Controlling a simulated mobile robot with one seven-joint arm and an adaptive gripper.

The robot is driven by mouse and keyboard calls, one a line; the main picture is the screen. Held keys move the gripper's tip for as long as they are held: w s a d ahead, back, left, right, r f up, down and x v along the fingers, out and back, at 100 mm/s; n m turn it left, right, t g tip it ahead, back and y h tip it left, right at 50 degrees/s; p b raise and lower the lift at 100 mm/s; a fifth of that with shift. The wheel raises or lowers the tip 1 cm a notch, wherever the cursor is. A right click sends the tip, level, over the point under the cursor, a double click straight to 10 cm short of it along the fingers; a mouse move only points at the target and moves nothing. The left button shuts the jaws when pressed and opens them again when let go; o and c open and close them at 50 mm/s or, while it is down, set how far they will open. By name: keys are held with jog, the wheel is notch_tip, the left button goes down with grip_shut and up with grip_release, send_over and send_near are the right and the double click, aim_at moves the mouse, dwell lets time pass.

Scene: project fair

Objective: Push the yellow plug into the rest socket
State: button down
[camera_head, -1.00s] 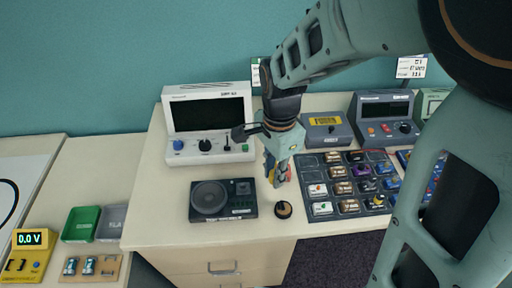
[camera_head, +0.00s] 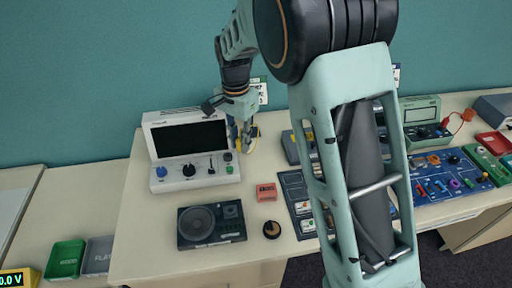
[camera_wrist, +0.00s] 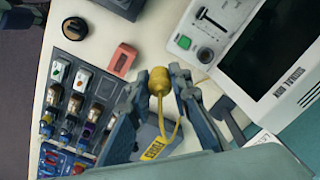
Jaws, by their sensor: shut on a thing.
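In the wrist view my gripper (camera_wrist: 159,92) is shut on the yellow plug (camera_wrist: 160,78), which sits between its fingertips with a yellow cable trailing back. In the head view my gripper (camera_head: 240,142) is at the right of the white console with the black screen, towards the wall, and yellow shows beside its fingers. An orange-red block (camera_head: 266,192) with a dark slot stands clear on the table; it also shows in the wrist view (camera_wrist: 122,57). I cannot tell which thing is the rest socket.
The white console (camera_head: 188,168) stands left of my gripper. A dark speaker unit (camera_head: 211,224) and a round black knob (camera_head: 272,229) lie nearer the front. A grey box (camera_head: 291,147) and a compartment tray (camera_head: 296,200) are partly behind my arm.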

jog(key=w+a+f+n, duration=0.2)
jog(key=w+a, duration=0.4)
jog(key=w, duration=0.1)
jog(key=shift+w+d+f+b, duration=0.1)
jog(key=shift+f+b, duration=0.95)
jog(key=shift+f, duration=0.85)
jog(key=shift+w+d+f+b, duration=0.1)
jog(key=shift+f+b, duration=0.95)
jog(key=shift+f, duration=0.8)
jog(key=shift+s+f+b, duration=0.1)
jog(key=shift+f+b, duration=0.4)
jog(key=shift+f, duration=0.4)
jog(key=c, duration=1.2)
grip_release()
jog(key=shift+r+p, duration=2.5)
jog(key=shift+r, duration=1.55)
